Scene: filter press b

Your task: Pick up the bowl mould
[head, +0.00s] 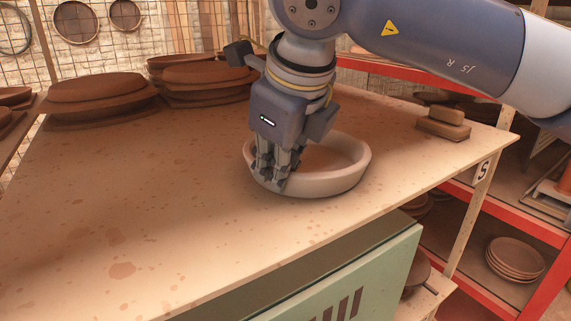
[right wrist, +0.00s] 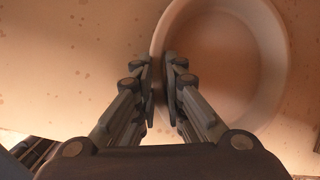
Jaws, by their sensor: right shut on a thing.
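The bowl mould (head: 345,180) is a pale, thick ring with an open middle, on the wooden table near its right side. My right gripper (head: 271,186) comes down from above and is shut on the left part of its wall. In the right wrist view, the mould (right wrist: 275,50) fills the upper right, and my right gripper's fingers (right wrist: 164,82) stand one on each side of its rim. The mould looks upright and level; I cannot tell whether it touches the table. My left gripper is not in view.
The table (head: 120,225) is bare and stained at the front left. Stacked brown discs (head: 100,95) stand at the back left, with more discs (head: 205,75) beside them. Brown blocks (head: 443,124) lie near the right edge. A green cabinet (head: 365,270) stands below the front edge.

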